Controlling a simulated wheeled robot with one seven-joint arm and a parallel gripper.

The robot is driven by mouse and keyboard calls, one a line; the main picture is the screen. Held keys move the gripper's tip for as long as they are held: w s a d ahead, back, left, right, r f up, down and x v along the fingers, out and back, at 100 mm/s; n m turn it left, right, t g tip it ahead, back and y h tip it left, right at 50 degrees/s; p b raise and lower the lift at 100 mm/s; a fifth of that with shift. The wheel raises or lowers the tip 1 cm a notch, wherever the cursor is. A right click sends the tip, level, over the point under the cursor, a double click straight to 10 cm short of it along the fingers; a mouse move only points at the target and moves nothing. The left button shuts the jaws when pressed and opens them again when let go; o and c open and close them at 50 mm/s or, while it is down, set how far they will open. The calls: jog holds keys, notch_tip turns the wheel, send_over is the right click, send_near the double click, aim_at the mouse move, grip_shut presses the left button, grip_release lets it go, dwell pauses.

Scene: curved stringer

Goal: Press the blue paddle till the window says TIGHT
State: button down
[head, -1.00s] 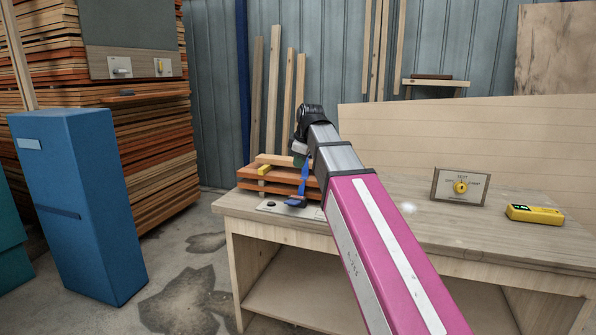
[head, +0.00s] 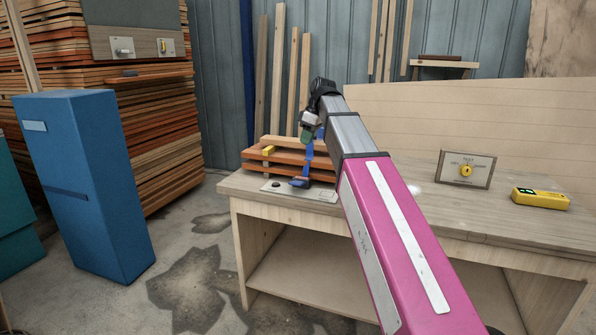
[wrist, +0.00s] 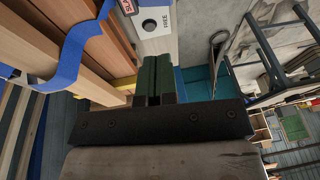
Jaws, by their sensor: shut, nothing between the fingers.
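The blue paddle (head: 298,182) sits at the near end of a blue strap (head: 307,158) on a pale plate at the bench's left end. The strap runs up over a stack of orange-brown boards (head: 288,164). In the wrist view the blue strap (wrist: 72,58) curves at upper left. Beside it a small window (wrist: 127,6) shows red letters starting "SL", cut off by the frame edge. My gripper (head: 306,137) is above the paddle, apart from it. Its dark green fingers (wrist: 156,80) are together and empty.
A round black button (wrist: 149,26) marked FREE is on the plate. A blue cabinet (head: 86,190) stands on the floor at left.

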send_over(294, 182)
jog(key=d, duration=0.1)
notch_tip(294, 182, down, 12)
jog(key=shift+s+d+r, duration=0.1)
jog(key=shift+r, duration=0.1)
jog(key=shift+s+f, duration=0.15)
jog(key=shift+f, duration=0.7)
jog(key=shift+s, duration=0.1)
